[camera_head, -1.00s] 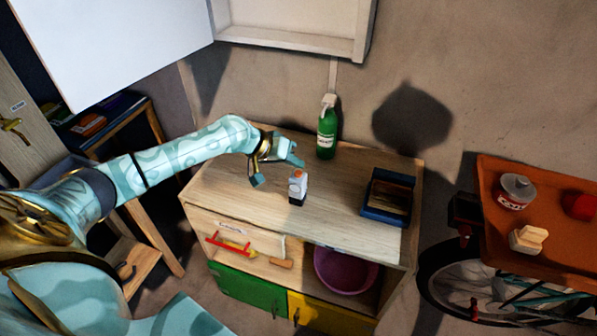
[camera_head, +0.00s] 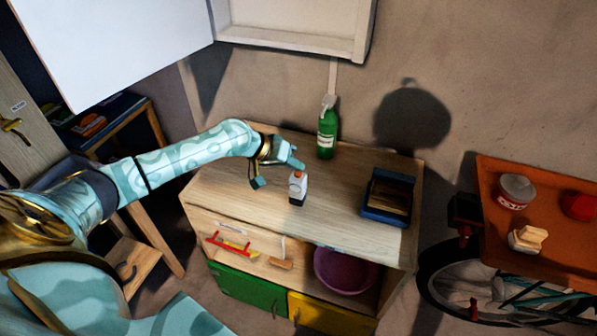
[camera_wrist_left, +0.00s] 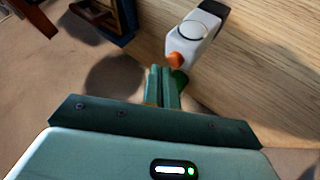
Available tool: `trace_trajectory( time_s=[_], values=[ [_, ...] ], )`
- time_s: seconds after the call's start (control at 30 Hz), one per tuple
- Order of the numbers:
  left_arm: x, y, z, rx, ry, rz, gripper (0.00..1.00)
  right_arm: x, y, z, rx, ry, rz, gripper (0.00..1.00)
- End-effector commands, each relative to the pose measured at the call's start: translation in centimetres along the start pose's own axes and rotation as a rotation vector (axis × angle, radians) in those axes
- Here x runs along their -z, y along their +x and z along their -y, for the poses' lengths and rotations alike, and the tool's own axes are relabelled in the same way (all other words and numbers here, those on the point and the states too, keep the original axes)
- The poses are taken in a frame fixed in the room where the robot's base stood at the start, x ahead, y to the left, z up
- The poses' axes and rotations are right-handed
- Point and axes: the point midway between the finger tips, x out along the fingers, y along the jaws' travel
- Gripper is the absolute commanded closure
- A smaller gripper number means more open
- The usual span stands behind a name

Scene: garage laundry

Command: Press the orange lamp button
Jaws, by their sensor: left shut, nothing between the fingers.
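The lamp (camera_head: 298,190) is a small white block with a dark base, standing upright on the wooden cabinet top. Its orange button (camera_head: 298,174) is on its upper end. In the left wrist view the white lamp (camera_wrist_left: 198,38) shows with a round disc on its face, and the orange button (camera_wrist_left: 175,60) is just beyond my fingertips. My left gripper (camera_head: 299,165) is shut and empty, its tips right above the button; I cannot tell whether they touch it. In the left wrist view its fingers (camera_wrist_left: 163,72) are together. My right gripper is in neither view.
A green bottle (camera_head: 327,133) stands behind the lamp near the wall. A blue tray (camera_head: 371,211) lies to the right on the cabinet top (camera_head: 260,200). An orange table (camera_head: 490,190) with a tin and a brush is further right. The cabinet top around the lamp is clear.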

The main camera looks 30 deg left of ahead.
Motion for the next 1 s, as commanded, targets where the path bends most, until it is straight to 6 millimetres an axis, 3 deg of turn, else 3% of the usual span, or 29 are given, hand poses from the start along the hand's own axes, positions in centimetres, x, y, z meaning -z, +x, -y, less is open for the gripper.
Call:
trace_trajectory(
  time_s=[1.0],
  values=[
    [-0.49, 0.65, 0.49, 0.000, -0.001, 0.000, 1.00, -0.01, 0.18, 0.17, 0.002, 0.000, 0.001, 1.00]
  ],
)
